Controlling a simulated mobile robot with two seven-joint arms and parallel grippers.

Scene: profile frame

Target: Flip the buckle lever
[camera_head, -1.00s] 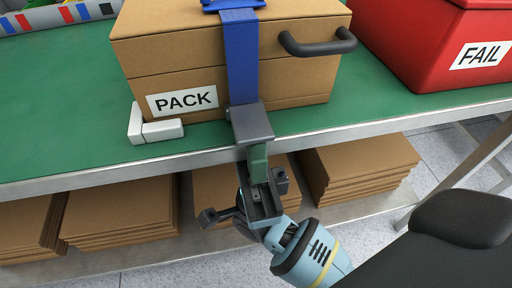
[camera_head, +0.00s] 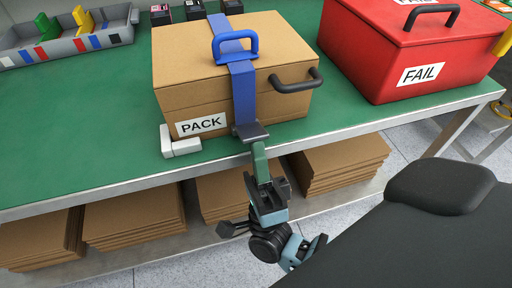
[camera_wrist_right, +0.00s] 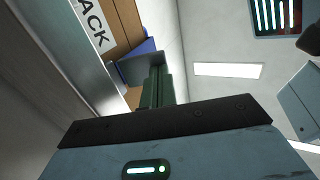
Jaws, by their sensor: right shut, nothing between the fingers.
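A brown box labelled PACK (camera_head: 180,75) stands on the green table with a blue strap (camera_head: 244,95) running over its top and down its front. A blue loop-shaped lever (camera_head: 235,47) stands on the strap at the box's top. A dark grey plate (camera_head: 251,132) juts out from the strap's lower end near the table edge. My right gripper (camera_head: 259,150) has green fingers, shut and empty, pointing up just below that plate. In the right wrist view the fingers (camera_wrist_right: 157,85) reach up to a blue-grey part; contact cannot be told. My left gripper is out of view.
A black side handle (camera_head: 294,82) sticks out from the box. A white corner stop (camera_head: 182,148) sits at its lower left. A red FAIL box (camera_head: 380,50) stands to the right. Flat cardboard stacks (camera_head: 135,222) lie on the shelf below the metal table edge.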

